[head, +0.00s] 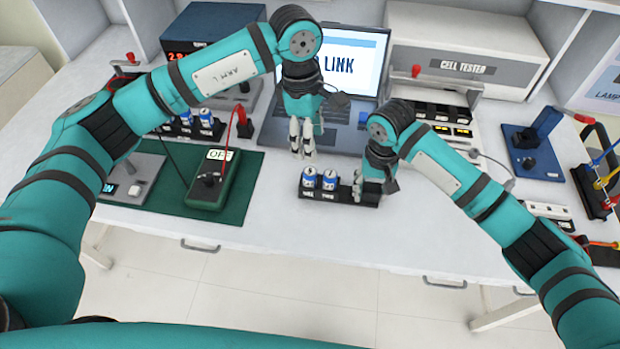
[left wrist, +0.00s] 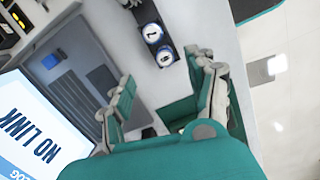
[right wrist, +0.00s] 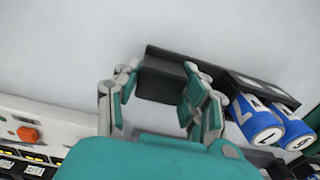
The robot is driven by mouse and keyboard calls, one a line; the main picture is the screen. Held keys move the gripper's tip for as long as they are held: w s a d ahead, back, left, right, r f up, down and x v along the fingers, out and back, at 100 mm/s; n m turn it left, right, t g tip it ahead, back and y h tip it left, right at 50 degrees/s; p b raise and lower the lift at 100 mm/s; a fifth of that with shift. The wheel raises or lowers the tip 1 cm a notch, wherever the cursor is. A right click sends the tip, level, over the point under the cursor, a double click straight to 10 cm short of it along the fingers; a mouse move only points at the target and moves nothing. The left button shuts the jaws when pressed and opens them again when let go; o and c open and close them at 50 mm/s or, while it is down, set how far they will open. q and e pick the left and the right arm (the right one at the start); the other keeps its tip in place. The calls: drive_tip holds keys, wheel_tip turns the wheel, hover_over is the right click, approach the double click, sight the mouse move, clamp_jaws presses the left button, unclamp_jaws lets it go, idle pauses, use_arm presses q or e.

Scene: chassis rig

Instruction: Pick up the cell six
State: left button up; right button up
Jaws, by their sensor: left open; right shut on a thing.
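Two blue-and-white cells (head: 319,179) stand upright side by side in a black holder (head: 338,196) near the bench's front edge. They also show in the left wrist view (left wrist: 159,45) and the right wrist view (right wrist: 270,125). More blue-and-white cells (head: 196,120) stand at the back left, partly hidden by my left arm. I cannot tell which cell is number six. My left gripper (head: 302,150) is open and empty, pointing down above the bench, behind and left of the holder. My right gripper (head: 359,190) is shut on the holder's right end, beside the cells.
A laptop (head: 345,62) reading "NO LINK" stands behind my left gripper. A green multimeter (head: 212,185) lies on a green mat (head: 240,200) at left. The cell tester (head: 462,68) is at the back right. A blue stand (head: 535,150) and a tool rack (head: 592,190) stand at right.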

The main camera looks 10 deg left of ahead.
sight(310, 171)
use_arm(q)
drive_tip(key=f, duration=0.6)
drive_tip(key=shift+s+d, duration=0.1)
drive_tip(key=shift+d, duration=0.2)
drive_tip(key=f, duration=0.4)
drive_tip(key=shift+s+a+f, duration=0.2)
drive_tip(key=shift+a+f, duration=0.15)
drive_tip(key=shift+a, duration=0.05)
drive_tip(key=shift+f, duration=0.25)
clamp_jaws()
